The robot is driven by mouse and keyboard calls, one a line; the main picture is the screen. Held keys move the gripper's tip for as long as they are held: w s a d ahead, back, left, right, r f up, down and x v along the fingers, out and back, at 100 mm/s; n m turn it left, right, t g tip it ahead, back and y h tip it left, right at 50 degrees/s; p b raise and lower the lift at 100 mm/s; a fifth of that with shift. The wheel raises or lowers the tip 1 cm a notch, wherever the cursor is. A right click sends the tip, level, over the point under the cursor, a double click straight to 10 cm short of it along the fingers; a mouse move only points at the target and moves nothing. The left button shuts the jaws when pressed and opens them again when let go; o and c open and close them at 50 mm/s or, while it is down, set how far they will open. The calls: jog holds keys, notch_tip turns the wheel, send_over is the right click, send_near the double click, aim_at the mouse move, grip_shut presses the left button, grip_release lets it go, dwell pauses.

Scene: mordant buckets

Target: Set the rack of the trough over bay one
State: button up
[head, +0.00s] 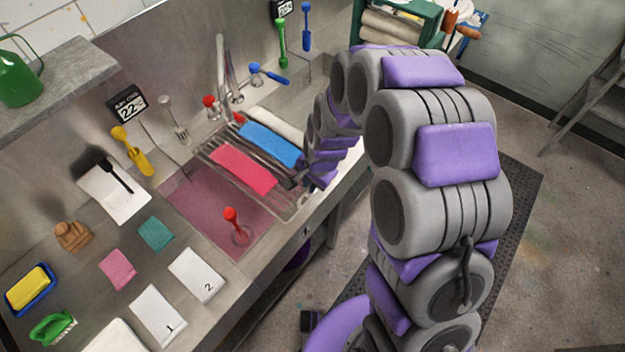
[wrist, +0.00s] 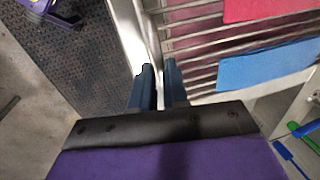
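The trough is sunk in the steel counter, with reddish liquid in its near-left part (head: 205,205). A wire rack (head: 215,155) lies across its far-right part, and its bars also show in the wrist view (wrist: 195,45). A pink cloth (head: 243,170), a blue cloth (head: 270,145) and a white cloth (head: 275,123) lie on or by the rack. My gripper (wrist: 159,70) is at the rack's front end, by the counter edge. Its dark fingers are close together on either side of the end bar. In the head view my arm partly hides this end.
A red-handled plug (head: 235,222) stands in the reddish part. Cards marked 1 (head: 160,316) and 2 (head: 198,275) lie on the near counter. Taps (head: 228,75) stand behind the trough. A yellow-handled tool (head: 132,150) is at left. The floor at right is open.

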jog(key=shift+o, duration=1.4)
jog(key=shift+s+a, duration=0.15)
jog(key=shift+o, duration=0.7)
jog(key=shift+a, duration=0.1)
jog(key=shift+d+r, duration=0.25)
jog(key=shift+r, duration=0.1)
notch_tip(320, 180, up, 16)
jog(key=s+d+p, duration=0.1)
jog(key=d, duration=0.1)
jog(key=shift+s+p, duration=0.35)
jog(key=shift+p, duration=0.05)
jog(key=shift+d+r, duration=0.1)
jog(key=s+d+r+n+g+b, duration=0.1)
jog(key=s+d, duration=0.3)
jog(key=s, duration=0.5)
jog(key=s+d+r+n+g+h+b, duration=0.1)
jog(key=s+d+n, duration=0.2)
jog(key=s, duration=0.6)
jog(key=s+d+r+n+g+b, duration=0.1)
jog(key=s+d+n, duration=0.2)
jog(key=s+d, duration=0.3)
jog(key=s, duration=0.3)
jog(key=shift+s+d+r+h, duration=0.2)
jog(key=shift+d+r+h, duration=0.1)
jog(key=shift+d+h, duration=0.1)
